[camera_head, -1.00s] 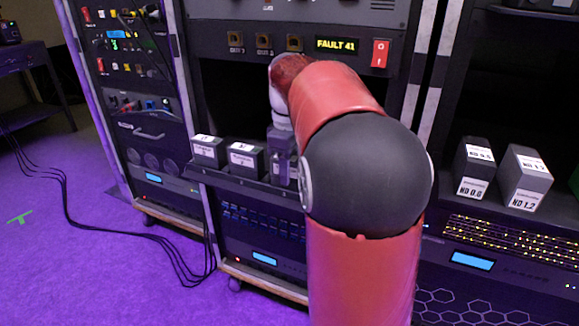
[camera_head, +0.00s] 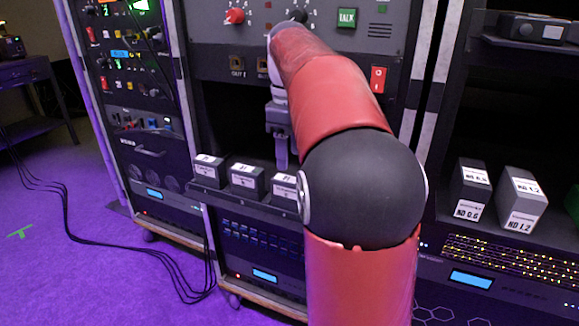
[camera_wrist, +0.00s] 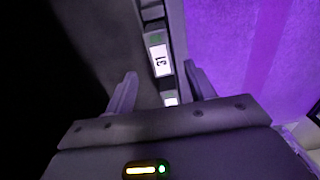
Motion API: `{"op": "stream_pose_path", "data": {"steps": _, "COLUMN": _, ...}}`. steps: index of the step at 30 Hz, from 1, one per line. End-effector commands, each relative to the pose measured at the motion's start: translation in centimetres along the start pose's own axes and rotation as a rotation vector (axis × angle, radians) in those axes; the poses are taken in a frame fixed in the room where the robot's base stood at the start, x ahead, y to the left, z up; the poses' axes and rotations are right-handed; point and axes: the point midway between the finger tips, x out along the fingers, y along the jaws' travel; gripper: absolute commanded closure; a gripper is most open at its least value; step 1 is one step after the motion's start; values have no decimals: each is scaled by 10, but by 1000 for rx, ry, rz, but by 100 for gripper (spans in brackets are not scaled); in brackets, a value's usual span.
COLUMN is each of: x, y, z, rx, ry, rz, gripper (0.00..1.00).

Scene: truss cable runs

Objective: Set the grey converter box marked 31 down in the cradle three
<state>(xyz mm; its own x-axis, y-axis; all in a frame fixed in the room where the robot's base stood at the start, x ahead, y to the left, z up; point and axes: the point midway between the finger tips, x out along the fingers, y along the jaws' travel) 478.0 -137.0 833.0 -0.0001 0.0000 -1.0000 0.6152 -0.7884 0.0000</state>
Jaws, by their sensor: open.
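Three grey converter boxes stand upright in a row on a dark shelf (camera_head: 262,206) at the rack's front. The middle box (camera_head: 246,182) seems marked 31. The left box (camera_head: 208,170) and right box (camera_head: 284,190) have labels too small to read surely. My gripper (camera_head: 281,165) is open and empty, just above the right box. In the wrist view, a box marked 31 (camera_wrist: 159,60) lies past my open fingers (camera_wrist: 162,90); part of another white label (camera_wrist: 170,99) shows between them. Cradle numbers cannot be read, and my arm hides the shelf's right end.
The rack panel with knobs and a red switch (camera_head: 379,79) rises behind my arm. A dark opening (camera_head: 225,115) lies above the boxes. Two boxes marked ND (camera_head: 522,200) stand on the right rack. Black cables (camera_head: 68,225) lie on the purple floor at left.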

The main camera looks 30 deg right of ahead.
Motion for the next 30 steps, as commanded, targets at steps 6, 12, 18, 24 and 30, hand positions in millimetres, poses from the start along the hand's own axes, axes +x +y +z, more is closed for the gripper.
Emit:
{"op": "stream_pose_path", "data": {"steps": 6, "x": -23, "y": 0, "z": 0, "rx": 0, "ry": 0, "rz": 0, "gripper": 46}}
{"op": "stream_pose_path", "data": {"steps": 12, "x": -25, "y": -5, "z": 1, "rx": 9, "ry": 6, "rz": 6, "gripper": 46}}
{"op": "stream_pose_path", "data": {"steps": 18, "x": -17, "y": -58, "z": 9, "rx": 137, "ry": 84, "rz": 70, "gripper": 46}}
{"op": "stream_pose_path", "data": {"steps": 24, "x": 26, "y": -144, "z": 32, "rx": 360, "ry": 242, "rz": 146, "gripper": 46}}
{"op": "stream_pose_path", "data": {"steps": 30, "x": 85, "y": -206, "z": 60, "rx": 546, "ry": 392, "rz": 169, "gripper": 46}}
